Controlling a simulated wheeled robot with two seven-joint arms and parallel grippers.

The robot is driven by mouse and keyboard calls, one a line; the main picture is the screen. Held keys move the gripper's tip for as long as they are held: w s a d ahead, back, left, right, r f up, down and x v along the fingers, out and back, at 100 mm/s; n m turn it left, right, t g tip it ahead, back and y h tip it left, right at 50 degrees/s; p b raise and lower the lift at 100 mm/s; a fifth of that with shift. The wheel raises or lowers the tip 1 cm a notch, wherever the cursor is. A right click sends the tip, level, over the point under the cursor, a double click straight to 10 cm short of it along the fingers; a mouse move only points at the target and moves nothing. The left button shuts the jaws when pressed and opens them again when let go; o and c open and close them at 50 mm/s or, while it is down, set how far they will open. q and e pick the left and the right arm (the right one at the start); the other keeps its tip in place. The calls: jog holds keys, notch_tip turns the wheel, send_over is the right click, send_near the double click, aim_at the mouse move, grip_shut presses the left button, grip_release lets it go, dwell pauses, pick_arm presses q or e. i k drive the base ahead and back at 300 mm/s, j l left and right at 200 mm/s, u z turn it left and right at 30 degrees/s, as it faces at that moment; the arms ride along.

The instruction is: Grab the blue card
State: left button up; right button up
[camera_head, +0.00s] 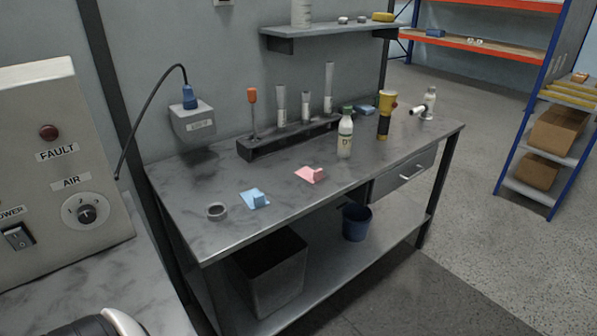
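The blue card (247,200) lies near the front edge of the grey workbench (222,239), left of the middle. It is light blue with a small raised blue piece on its right side. A similar pink card (306,174) lies to its right and a little farther back. Neither of my grippers is in view. A white and black rounded part at the bottom left edge looks like part of my arm.
A grey ring (217,212) sits just left of the blue card. Behind are a tool rack (262,150), a white bottle (345,138) and a yellow flashlight (386,112). A control panel (62,150) stands at left. The bench front around the card is mostly clear.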

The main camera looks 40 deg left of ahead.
aim_at(253, 194)
jog(key=i+l, duration=0.1)
jog(key=i, duration=2.15)
jog(key=i+u, duration=0.1)
jog(key=u, duration=0.3)
jog(key=i+u, duration=0.1)
jog(key=u, duration=0.75)
jog(key=i+l+u, duration=0.1)
jog(key=u, duration=0.3)
jog(key=i+l+u, duration=0.1)
jog(key=u, duration=0.3)
